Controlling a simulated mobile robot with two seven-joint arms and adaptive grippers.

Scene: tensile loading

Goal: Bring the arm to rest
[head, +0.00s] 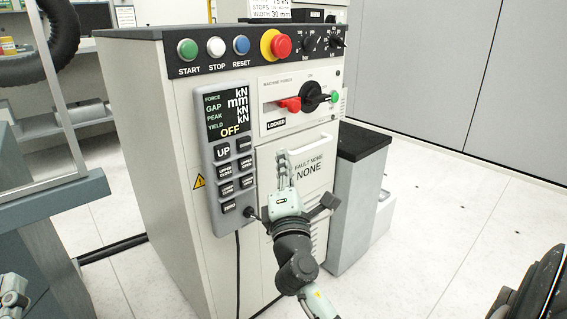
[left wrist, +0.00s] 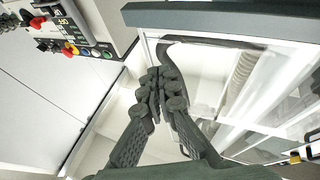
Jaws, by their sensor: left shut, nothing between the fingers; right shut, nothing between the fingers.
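My right gripper (head: 284,160) is in the middle of the head view, its arm coming up from the bottom. Its fingers are shut and empty and point up before the cabinet's pale front panel. I cannot tell whether they touch it. In the left wrist view my left gripper (left wrist: 160,85) has its dark fingers together with nothing between them. A glazed frame (left wrist: 250,75) lies beyond and to its right. In the head view only a small pale part of what looks like my left arm (head: 12,290) shows at the lower left edge; the left fingertips are hidden there.
The control cabinet (head: 140,115) carries buttons, a red emergency stop (head: 282,46) and a black rotary switch (head: 312,96). A grey pendant (head: 221,160) reads OFF. A grey pedestal with a black top (head: 362,142) stands right of it. White floor (head: 455,225) is clear farther right.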

